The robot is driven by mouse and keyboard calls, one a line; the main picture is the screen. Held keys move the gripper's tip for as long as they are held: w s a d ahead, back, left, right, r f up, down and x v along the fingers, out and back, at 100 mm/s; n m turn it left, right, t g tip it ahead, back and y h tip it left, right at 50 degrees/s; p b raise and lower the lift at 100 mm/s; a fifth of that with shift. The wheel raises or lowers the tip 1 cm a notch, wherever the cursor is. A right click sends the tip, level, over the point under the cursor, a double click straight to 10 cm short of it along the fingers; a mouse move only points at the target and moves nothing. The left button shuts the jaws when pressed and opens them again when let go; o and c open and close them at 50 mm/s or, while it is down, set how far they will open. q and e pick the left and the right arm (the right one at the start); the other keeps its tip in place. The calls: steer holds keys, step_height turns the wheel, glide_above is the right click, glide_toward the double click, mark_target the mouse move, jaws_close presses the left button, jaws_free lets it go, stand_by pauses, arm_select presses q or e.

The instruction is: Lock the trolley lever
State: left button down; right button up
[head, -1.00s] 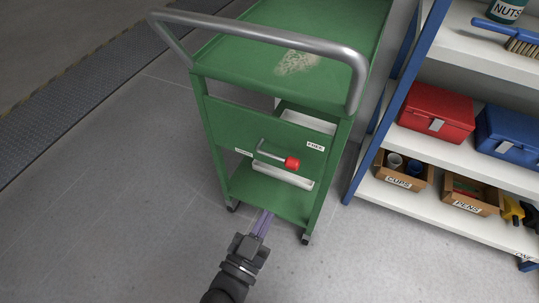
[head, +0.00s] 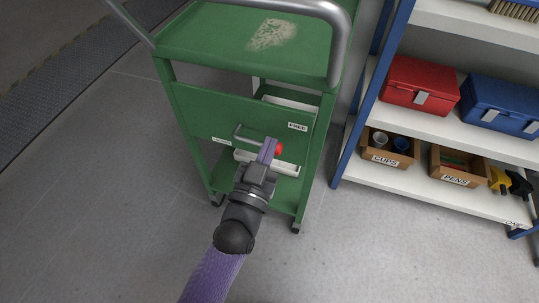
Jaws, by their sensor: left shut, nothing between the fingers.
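The green trolley (head: 193,116) stands ahead of me on the floor. Its grey lever (head: 242,136) with a red knob (head: 279,148) sits on the front panel. One label at the right of the lever reads "FREE" (head: 298,126); another label (head: 222,142) at the left is too small to read. My left gripper (head: 268,148) is shut and empty, its purple fingers just left of the red knob, overlapping the lever's end in the view. I cannot tell whether they touch it. The fingers hide part of the lever. My right gripper is not in view.
A blue-framed shelf unit (head: 345,157) stands close at the right, with a red box (head: 419,84), a blue box (head: 499,105) and the labelled cups (head: 388,159) and pens (head: 455,180) crates. The trolley's handle (head: 341,50) arches above the panel. Floor at the left is clear.

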arm_select(q)
steer(key=f, duration=0.1)
steer(key=w+f+b, duration=0.1)
steer(key=f+b, duration=0.1)
steer(key=shift+w+d+f, duration=0.1)
steer(key=shift+w+f, duration=0.15)
steer(key=shift+f, duration=0.1)
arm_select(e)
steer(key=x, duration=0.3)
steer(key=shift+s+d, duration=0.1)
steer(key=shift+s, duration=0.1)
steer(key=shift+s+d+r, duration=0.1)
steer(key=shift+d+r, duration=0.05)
arm_select(q)
steer(key=shift+f, duration=0.1)
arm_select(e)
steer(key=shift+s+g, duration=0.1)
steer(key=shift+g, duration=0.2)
arm_select(q)
steer(key=shift+f+m, duration=0.3)
steer(key=shift+m, duration=0.3)
